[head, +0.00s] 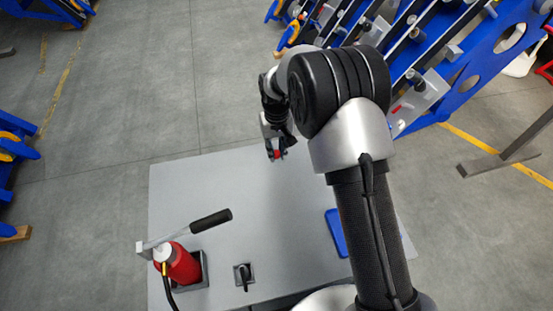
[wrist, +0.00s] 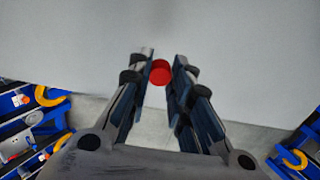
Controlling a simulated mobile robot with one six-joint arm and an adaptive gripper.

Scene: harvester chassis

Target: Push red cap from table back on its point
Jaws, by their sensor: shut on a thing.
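The red cap (wrist: 160,72) is round and sits between the fingertips of my gripper (wrist: 162,66) in the wrist view. My gripper is shut on it. In the head view my gripper (head: 276,155) is near the far edge of the grey table (head: 215,180), with the red cap (head: 278,154) showing at its tips. I cannot tell how far above the table top the cap is. I cannot make out for sure which point the cap belongs on.
A red bottle (head: 178,264) with a black-handled lever (head: 210,220) stands at the table's left. A small black item (head: 243,274) and a blue tray (head: 336,232) are also on the table. Blue chassis frames (head: 480,62) stand beyond it at the upper right.

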